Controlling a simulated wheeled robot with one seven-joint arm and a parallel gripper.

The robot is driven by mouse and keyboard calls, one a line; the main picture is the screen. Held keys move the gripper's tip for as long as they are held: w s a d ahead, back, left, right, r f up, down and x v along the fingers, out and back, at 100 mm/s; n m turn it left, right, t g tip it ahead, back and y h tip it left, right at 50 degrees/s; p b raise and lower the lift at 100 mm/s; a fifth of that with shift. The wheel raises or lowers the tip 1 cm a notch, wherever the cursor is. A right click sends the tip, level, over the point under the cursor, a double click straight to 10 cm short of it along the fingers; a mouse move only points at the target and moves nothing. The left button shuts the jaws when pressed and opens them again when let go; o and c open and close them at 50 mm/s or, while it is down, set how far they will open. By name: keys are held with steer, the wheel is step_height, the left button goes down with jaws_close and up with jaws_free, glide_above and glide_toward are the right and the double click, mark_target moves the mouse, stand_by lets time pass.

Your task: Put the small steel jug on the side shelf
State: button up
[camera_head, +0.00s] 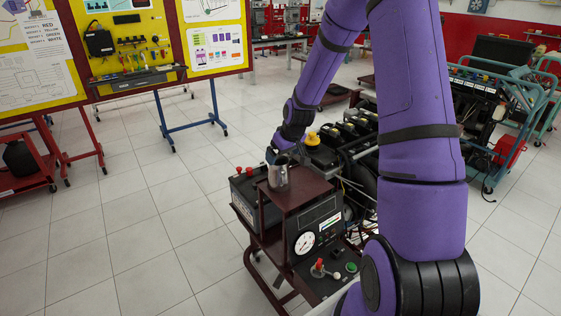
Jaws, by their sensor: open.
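The small steel jug (278,177) stands upright on the dark red raised shelf (306,192) of the engine trainer's cart, near its left edge. My gripper (273,156) is right at the jug's top, coming down from behind it. It is open. The fingertips are small and partly hidden by the jug, so I cannot tell whether they touch it. I cannot tell whether this raised shelf is the side shelf that the task names.
A black battery (246,190) with red caps sits left of the shelf. Below it is a panel with a white gauge (305,243) and a red-knobbed lever (319,266). The engine (345,140) lies behind. Yellow display boards (125,85) stand at the left. The tiled floor (140,240) is clear.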

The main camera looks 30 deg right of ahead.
steer(key=s+a+r, duration=0.3)
steer(key=s+r, duration=0.2)
steer(key=r, duration=0.2)
steer(key=s+a+r+h, duration=0.1)
steer(key=s+a+r, duration=0.25)
steer(key=r, duration=0.45)
steer(key=s+a+r, duration=0.3)
steer(key=s+r, duration=0.3)
steer(key=r, duration=0.1)
steer(key=s+a+r, duration=0.2)
steer(key=s+r, duration=0.1)
steer(key=s, duration=0.6)
steer(key=s+a+r, duration=0.3)
steer(key=s+r, duration=0.1)
steer(key=s, duration=0.5)
steer(key=shift+s+m+t+y, duration=0.3)
steer(key=shift+s+m, duration=0.1)
